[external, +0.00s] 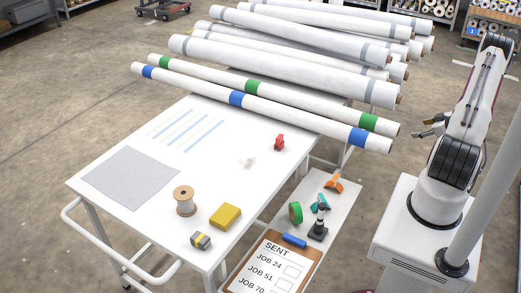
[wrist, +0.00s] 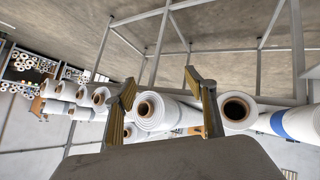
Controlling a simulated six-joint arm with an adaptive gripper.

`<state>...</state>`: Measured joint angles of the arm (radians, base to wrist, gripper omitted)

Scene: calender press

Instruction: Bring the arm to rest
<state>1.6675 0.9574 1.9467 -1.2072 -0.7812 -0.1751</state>
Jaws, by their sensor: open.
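My gripper (external: 432,127) is at the right in the external view, raised beside my arm's base and clear of the white table (external: 130,225). In the wrist view its two fingers (wrist: 160,100) stand apart with nothing held between them. Beyond the fingers, the wrist view shows the ends of white rolls, one roll (wrist: 155,112) between them and another (wrist: 238,110) just right of the right finger. I cannot tell how far the fingers are from these rolls, but in the external view the gripper is apart from them.
Two long rolls with blue bands (external: 237,98) and green bands (external: 252,87) lie across the table's far end. Several thicker rolls (external: 280,70) lie behind. A side shelf (external: 340,205) holds small tools and a clipboard (external: 270,265). A spool (external: 185,201) and yellow block (external: 225,216) stand on the table.

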